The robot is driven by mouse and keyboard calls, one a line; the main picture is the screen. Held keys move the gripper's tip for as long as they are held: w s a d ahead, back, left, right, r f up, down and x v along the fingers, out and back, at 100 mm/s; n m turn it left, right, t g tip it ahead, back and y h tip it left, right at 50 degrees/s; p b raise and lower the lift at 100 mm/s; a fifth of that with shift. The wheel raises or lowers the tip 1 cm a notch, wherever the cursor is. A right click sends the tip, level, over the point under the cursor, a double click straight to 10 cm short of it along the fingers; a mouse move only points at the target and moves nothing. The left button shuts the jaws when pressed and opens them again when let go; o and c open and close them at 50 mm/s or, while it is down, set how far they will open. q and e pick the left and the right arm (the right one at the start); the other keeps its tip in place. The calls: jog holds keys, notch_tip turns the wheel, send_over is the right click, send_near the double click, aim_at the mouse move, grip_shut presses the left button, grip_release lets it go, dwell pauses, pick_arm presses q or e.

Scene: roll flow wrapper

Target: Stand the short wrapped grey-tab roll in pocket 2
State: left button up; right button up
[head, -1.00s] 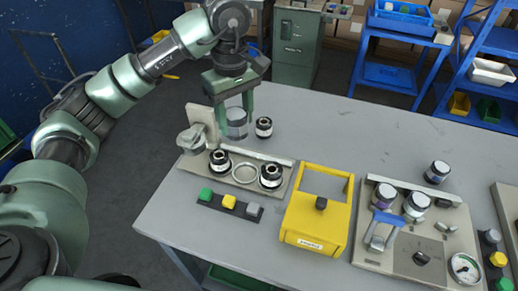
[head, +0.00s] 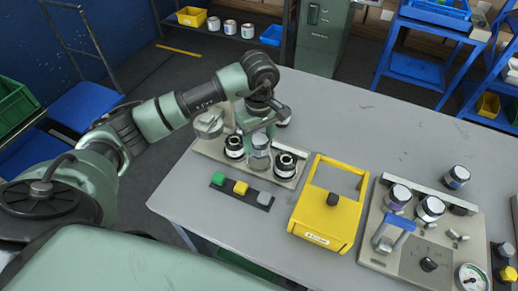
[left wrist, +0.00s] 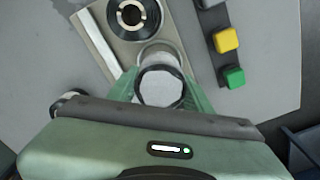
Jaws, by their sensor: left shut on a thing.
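My left gripper (head: 258,140) is shut on a wrapped roll (head: 260,153) with a pale top, held upright over the middle of the left plate (head: 214,153). In the left wrist view the roll (left wrist: 160,88) sits between the fingers, its pale end ringed by a dark edge. A pale ring (left wrist: 162,54) of the plate shows just beyond it. I cannot tell whether the roll touches the plate. Black-collared spools (head: 234,147) and (head: 286,164) flank it on the plate. No grey tab can be made out. My right gripper is not in view.
In front lies a strip with green, yellow and grey buttons (head: 240,188). A yellow frame (head: 322,222) stands to the right. Further right, a plate with a gauge (head: 468,272) bears two pale-topped rolls (head: 398,194); another roll (head: 457,176) stands behind it. The table's back is clear.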

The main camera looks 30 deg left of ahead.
aim_at(259, 151)
pick_arm(q)
notch_tip(259, 151, down, 4)
jog(key=shift+f+p, duration=0.1)
jog(key=shift+p, duration=0.25)
jog(key=shift+f, duration=0.25)
jog(key=o, duration=1.1)
jog(key=shift+f, duration=0.1)
jog(key=o, duration=0.4)
jog(key=shift+r, duration=0.4)
notch_tip(259, 151, up, 11)
jog(key=b, duration=0.2)
jog(key=shift+f+b, duration=0.2)
jog(key=shift+b, duration=0.1)
jog(key=shift+r, duration=0.55)
